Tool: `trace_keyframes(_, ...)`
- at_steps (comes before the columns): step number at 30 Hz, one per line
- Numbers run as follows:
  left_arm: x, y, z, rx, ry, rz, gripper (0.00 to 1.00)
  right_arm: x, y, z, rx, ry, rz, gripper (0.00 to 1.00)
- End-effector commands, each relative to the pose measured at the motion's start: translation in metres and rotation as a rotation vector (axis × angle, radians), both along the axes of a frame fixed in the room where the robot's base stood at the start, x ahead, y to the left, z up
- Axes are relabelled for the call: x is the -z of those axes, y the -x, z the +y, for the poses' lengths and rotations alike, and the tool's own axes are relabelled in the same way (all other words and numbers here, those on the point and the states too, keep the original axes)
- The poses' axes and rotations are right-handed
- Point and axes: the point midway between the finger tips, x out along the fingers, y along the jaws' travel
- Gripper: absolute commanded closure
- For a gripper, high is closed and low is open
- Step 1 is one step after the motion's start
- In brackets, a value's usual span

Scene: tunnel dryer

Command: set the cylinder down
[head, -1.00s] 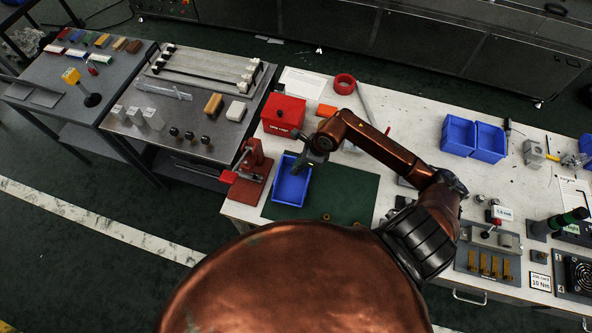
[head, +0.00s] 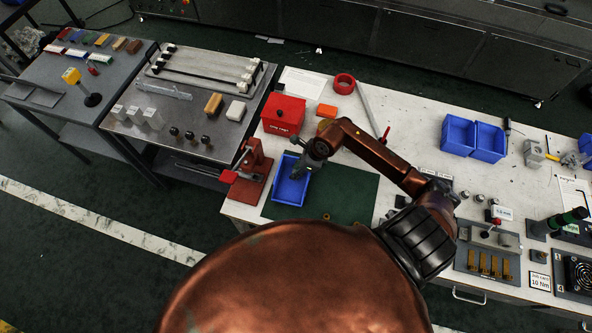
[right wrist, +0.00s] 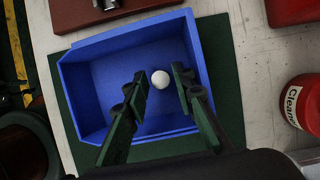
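A blue bin (head: 287,192) sits on the green mat of the white bench, and it fills much of the right wrist view (right wrist: 82,95). A small round white thing (right wrist: 160,79), which looks like the cylinder seen end-on, shows inside the bin's outline. My right gripper (right wrist: 160,84) is over the bin with its two dark fingers spread. The white thing shows between the fingertips, with a visible gap on each side. In the head view my right gripper (head: 302,171) hangs at the bin's right part and hides the cylinder. My left gripper is not in view.
A red press (head: 250,172) stands just left of the bin, and a red box (head: 283,115) is behind it. A red can (right wrist: 302,102) shows at right in the wrist view. The green mat (head: 345,200) is mostly clear right of the bin.

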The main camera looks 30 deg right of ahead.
Motion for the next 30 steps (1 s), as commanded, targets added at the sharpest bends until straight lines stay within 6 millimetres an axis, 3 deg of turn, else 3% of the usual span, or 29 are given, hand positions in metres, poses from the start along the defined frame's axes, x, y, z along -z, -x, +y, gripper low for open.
trace_keyframes(7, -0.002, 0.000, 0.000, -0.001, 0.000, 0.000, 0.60, -0.016, 0.004, -0.005, -0.001, 0.003, -0.002, 0.76)
trace_keyframes(21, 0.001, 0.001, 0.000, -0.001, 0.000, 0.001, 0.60, -0.099, 0.029, -0.029, 0.000, 0.003, 0.000, 0.76)
trace_keyframes(30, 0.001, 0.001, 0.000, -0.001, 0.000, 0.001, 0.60, -0.113, 0.034, -0.032, 0.001, -0.001, 0.001, 0.76)
